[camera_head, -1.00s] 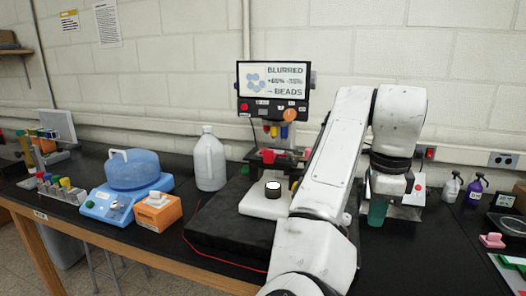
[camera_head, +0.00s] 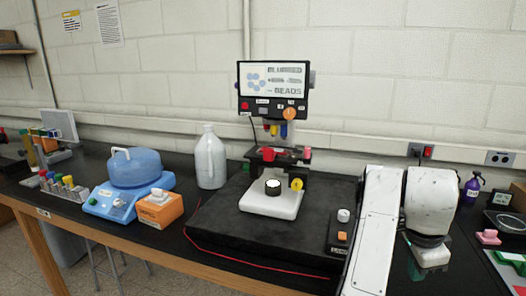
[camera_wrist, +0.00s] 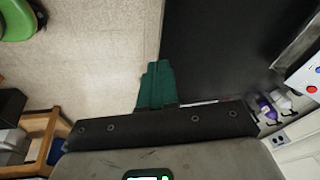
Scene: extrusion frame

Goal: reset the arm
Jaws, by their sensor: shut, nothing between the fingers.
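My arm stands at the right of the head view, its white links rising in front of the bench. My gripper (camera_wrist: 156,86) shows in the wrist view as green fingers, shut and empty. In that view the fingers are beside the edge of the black bench top (camera_wrist: 215,45), with pale floor (camera_wrist: 110,55) on their other side. They touch no object that I can see. In the head view my arm's links largely hide the gripper.
A microscope with a screen (camera_head: 273,90) stands at the back on a black pad (camera_head: 225,228). A white jug (camera_head: 210,160), an orange box (camera_head: 158,210) and a blue scale with a tub (camera_head: 135,170) are left. A purple bottle (camera_head: 473,188) and pink block (camera_head: 488,237) are right.

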